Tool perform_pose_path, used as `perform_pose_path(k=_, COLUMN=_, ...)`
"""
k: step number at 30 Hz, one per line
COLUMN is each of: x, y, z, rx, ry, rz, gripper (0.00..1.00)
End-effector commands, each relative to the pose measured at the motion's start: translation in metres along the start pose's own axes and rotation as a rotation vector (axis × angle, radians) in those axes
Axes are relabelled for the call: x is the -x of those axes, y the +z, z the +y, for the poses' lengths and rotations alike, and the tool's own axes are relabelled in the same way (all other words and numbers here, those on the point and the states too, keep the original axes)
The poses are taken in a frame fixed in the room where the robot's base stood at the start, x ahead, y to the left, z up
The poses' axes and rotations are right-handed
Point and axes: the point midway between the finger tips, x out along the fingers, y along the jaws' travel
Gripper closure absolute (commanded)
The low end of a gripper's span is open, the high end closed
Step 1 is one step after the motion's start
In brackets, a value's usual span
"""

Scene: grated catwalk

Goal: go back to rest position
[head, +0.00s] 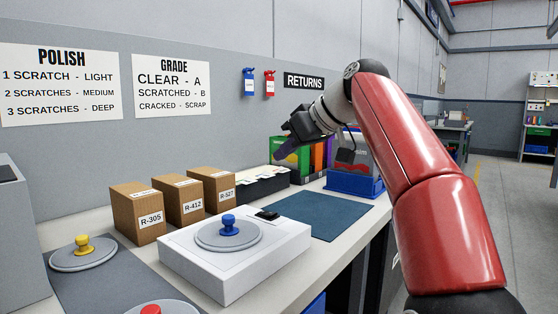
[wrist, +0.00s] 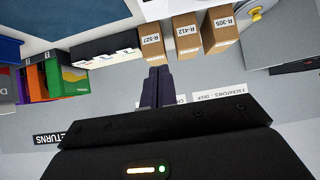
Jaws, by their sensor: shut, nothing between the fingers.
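My red arm reaches up from the lower right in the head view and bends down to my gripper (head: 284,152). The gripper hangs in the air above the back of the bench, in front of the grey wall. In the wrist view its two dark fingers (wrist: 157,88) are together with nothing between them. Under and around it are the cardboard boxes labelled R-305 (head: 138,212), R-412 (head: 180,200) and R-527 (head: 212,189). No object touches the fingers.
A white device with a blue-knobbed disc (head: 228,235) stands on the bench (head: 330,245). A blue mat (head: 335,215) lies bare to its right. A blue bin (head: 352,183) and coloured boxes stand behind. A yellow-knobbed lid (head: 83,254) is at left.

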Motion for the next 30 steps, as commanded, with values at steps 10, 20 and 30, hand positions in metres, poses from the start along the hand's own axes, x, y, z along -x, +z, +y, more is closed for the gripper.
perform_pose_path(k=10, x=0.001, y=0.000, z=-0.001, rx=-0.002, ry=0.001, rz=-0.002, gripper=1.00)
perform_pose_path(k=20, x=0.015, y=0.064, z=-0.027, rx=-0.203, ry=0.138, rz=-0.123, gripper=1.00)
perform_pose_path(k=30, x=0.035, y=0.232, z=-0.077, rx=-0.488, ry=0.382, rz=-0.277, gripper=1.00)
